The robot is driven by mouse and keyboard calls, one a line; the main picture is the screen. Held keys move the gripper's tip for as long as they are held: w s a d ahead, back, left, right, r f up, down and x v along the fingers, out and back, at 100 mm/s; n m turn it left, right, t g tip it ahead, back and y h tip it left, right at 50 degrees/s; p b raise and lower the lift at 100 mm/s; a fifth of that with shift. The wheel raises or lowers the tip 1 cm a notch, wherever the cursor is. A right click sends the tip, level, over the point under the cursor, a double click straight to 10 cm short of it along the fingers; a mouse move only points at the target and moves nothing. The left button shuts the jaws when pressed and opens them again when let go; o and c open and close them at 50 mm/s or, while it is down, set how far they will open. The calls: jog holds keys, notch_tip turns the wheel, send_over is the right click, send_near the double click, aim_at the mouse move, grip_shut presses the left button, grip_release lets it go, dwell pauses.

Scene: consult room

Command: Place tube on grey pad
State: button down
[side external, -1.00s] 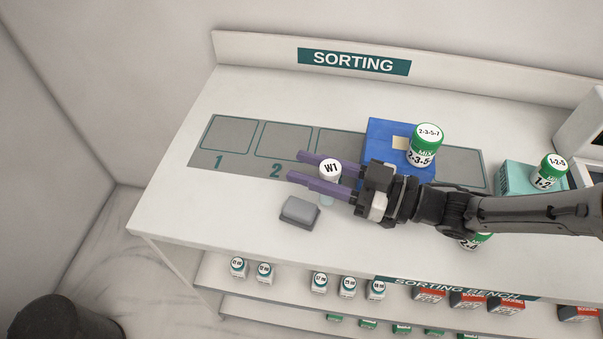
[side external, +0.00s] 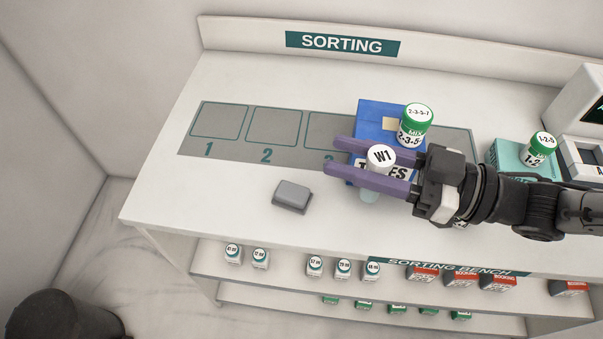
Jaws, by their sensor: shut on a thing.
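A tube with a white cap marked W1 (side external: 381,157) is between the two purple fingers of my gripper (side external: 335,156). The fingers are shut on it, and it is upright. Its pale, clear lower end shows below the near finger. In the picture the tube overlaps the front of the blue box; its height above the bench is hard to tell. A small grey pad (side external: 292,196) lies on the white bench, left of and nearer than my gripper. The pad's top is bare.
A blue box (side external: 375,110) bears a green-capped jar (side external: 415,124). A grey mat (side external: 228,155) with numbered squares lies behind the pad; squares 1 and 2 are empty. A teal box (side external: 505,152) with another green-capped jar (side external: 541,149) stands right. Bench around the pad is clear.

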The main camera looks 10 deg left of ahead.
jog(key=shift+w+a+f, duration=1.25)
jog(key=shift+a+f, duration=0.7)
jog(key=shift+f, duration=0.2)
jog(key=shift+w+a+f, duration=1.2)
jog(key=shift+a+f, duration=0.8)
jog(key=shift+f, duration=0.15)
jog(key=shift+w+a+f, duration=1.25)
jog(key=shift+a+f, duration=0.7)
jog(key=shift+f, duration=0.2)
jog(key=shift+f, duration=0.2)
jog(key=c, duration=0.5)
grip_release()
jog(key=shift+r, duration=0.1)
